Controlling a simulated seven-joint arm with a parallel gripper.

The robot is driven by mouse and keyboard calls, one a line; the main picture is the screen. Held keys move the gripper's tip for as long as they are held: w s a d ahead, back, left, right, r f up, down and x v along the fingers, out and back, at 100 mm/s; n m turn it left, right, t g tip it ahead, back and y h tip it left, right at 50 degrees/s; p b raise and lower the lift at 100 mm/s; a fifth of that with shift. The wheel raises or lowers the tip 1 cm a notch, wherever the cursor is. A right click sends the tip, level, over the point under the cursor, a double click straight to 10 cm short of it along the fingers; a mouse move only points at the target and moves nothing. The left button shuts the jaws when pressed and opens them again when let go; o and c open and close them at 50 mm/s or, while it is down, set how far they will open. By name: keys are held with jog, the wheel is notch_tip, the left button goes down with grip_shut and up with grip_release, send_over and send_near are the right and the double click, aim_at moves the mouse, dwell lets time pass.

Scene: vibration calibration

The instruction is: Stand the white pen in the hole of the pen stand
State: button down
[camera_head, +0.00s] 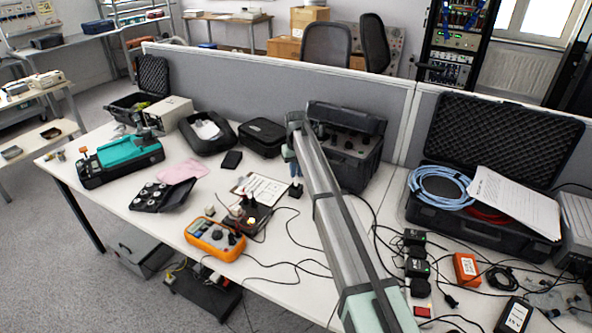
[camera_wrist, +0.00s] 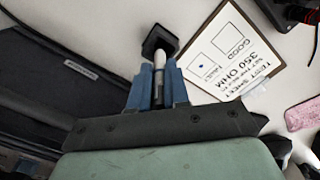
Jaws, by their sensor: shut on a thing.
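The white pen (camera_wrist: 159,60) is between the blue fingers of my gripper (camera_wrist: 158,80), which is shut on it. The pen's far end overlaps the black square pen stand (camera_wrist: 165,36) in the wrist view. I cannot tell whether the tip is inside the hole or just above it. In the head view my gripper (camera_head: 293,168) points down directly over the small pen stand (camera_head: 295,192) on the white table. The hole itself is hidden by the pen and fingers.
A clipboard with a printed sheet (camera_head: 262,188) lies just left of the stand. An open black instrument case (camera_head: 352,150) stands close behind on the right. An orange multimeter (camera_head: 215,239) and a dark box with knobs (camera_head: 250,218) are in front left, with cables (camera_head: 290,262) nearby.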

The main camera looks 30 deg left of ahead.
aim_at(296, 184)
jog(key=shift+f, duration=1.85)
dwell(1.0)
jog(key=c, duration=0.6)
grip_release()
jog(key=shift+r, duration=0.1)
jog(key=shift+r, duration=3.95)
